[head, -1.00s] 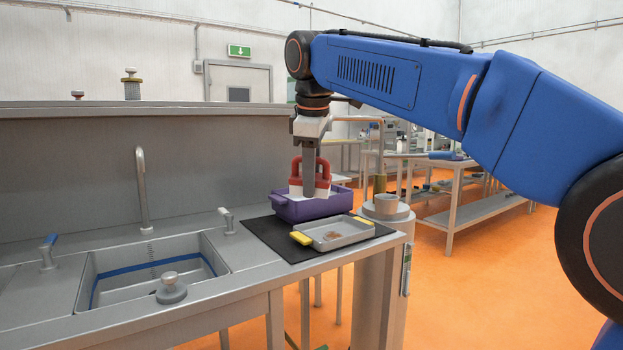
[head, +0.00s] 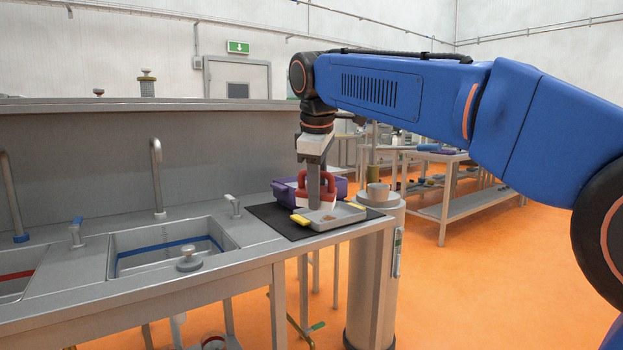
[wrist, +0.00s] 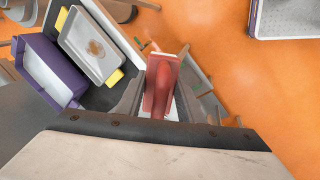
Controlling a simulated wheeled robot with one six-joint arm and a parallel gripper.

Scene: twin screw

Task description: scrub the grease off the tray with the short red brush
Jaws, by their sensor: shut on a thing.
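My gripper (head: 314,200) is shut on the short red brush (wrist: 161,80). The brush has a red handle and a pale underside, and hangs upright close to the back edge of the tray in the head view. The grey tray (head: 351,213) has yellow end grips and lies on a black mat. In the wrist view the tray (wrist: 78,30) is left of the brush, apart from it in the picture. A brown grease patch (wrist: 97,47) shows on its floor, also visible in the head view (head: 328,217). I cannot tell the brush's height above the tray.
A purple bin (head: 283,191) with a pale interior stands behind the tray, partly hidden by my gripper. A sink (head: 170,255) lies left of the black mat (head: 280,222).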

